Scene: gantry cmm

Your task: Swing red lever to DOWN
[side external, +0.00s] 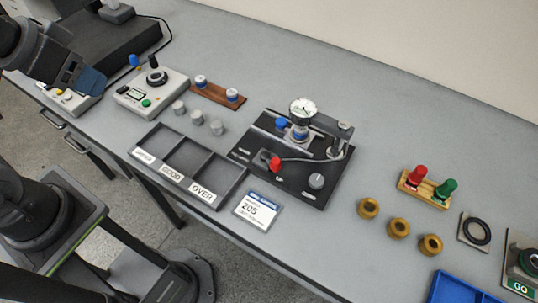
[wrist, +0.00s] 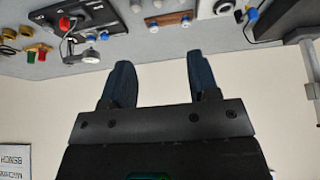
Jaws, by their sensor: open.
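The red lever (side external: 275,163) has a red knob on a curved metal rod, on a black gauge fixture plate (side external: 262,137). Its knob lies near the plate's front left side, and the rod runs right toward a metal post. In the wrist view the red knob (wrist: 65,24) shows at the upper left, upside down. The labels on the plate are too small to read. My gripper (side external: 90,82) is at the far upper left, well away from the lever. In the wrist view my gripper (wrist: 157,60) has its two blue fingers wide apart with nothing between them.
A dial gauge (side external: 303,108) and a grey knob (side external: 316,181) stand on the fixture. A sorting tray (side external: 150,146) and a control box (side external: 160,82) lie left of it. Brass rings (side external: 398,228), a red-and-green plug gauge stand (side external: 413,189) and a blue tray (side external: 455,290) lie right.

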